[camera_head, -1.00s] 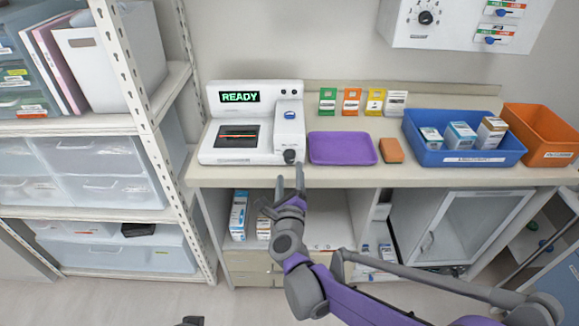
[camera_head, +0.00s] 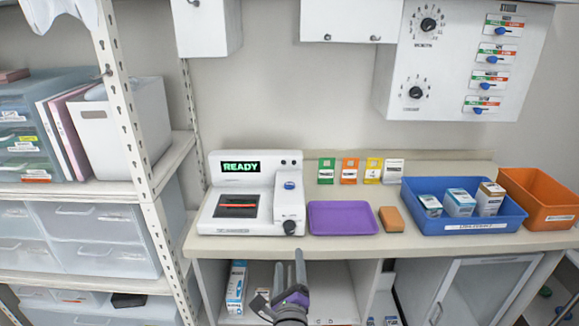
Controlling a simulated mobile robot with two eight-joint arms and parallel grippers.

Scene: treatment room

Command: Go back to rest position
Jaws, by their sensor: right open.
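My right gripper (camera_head: 290,272) is at the bottom centre of the head view, in front of the counter's front edge and below the white machine. Its fingers point up, and it is open with nothing between them. My left gripper is not in view. The white machine (camera_head: 211,225) stands on the counter (camera_head: 345,243) with a green READY on its display, a dark window with a red line, a blue button and a dark knob.
On the counter are a purple tray (camera_head: 342,218), an orange block (camera_head: 392,219), a blue bin (camera_head: 430,193) with boxes, an orange bin (camera_head: 538,201) and several coloured cards. A shelf rack (camera_head: 137,155) stands left. A control panel (camera_head: 447,60) hangs above.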

